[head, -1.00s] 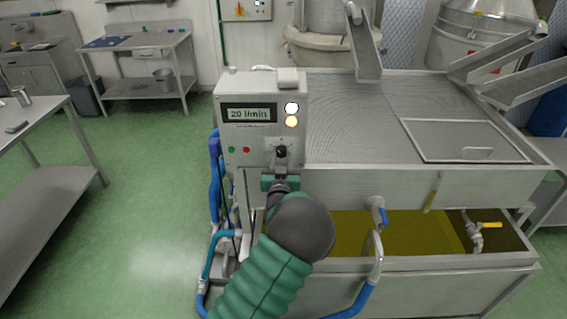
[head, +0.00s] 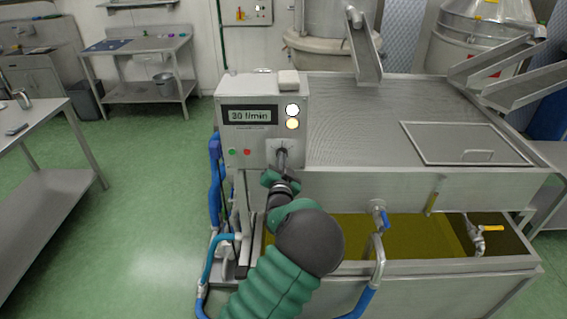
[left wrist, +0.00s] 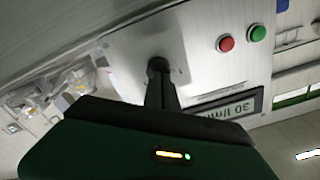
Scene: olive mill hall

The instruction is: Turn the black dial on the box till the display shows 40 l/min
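The grey control box (head: 262,95) stands on the left front of the steel machine. Its display (head: 250,115) reads 30 l/min; in the left wrist view the display (left wrist: 232,106) appears upside down. The black dial (left wrist: 158,64) sits on the box's lower right front and is mostly hidden by my fingers in the head view. My left gripper (head: 282,162) reaches up to it from below, its dark fingers (left wrist: 161,88) shut on the dial. My right gripper is in neither view.
A green button (left wrist: 258,33) and a red button (left wrist: 226,44) sit beside the dial. Two round lamps (head: 292,117) are lit above it. A blue-handled valve (head: 382,216) and blue hose are near my arm on the right. The green floor to the left is clear.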

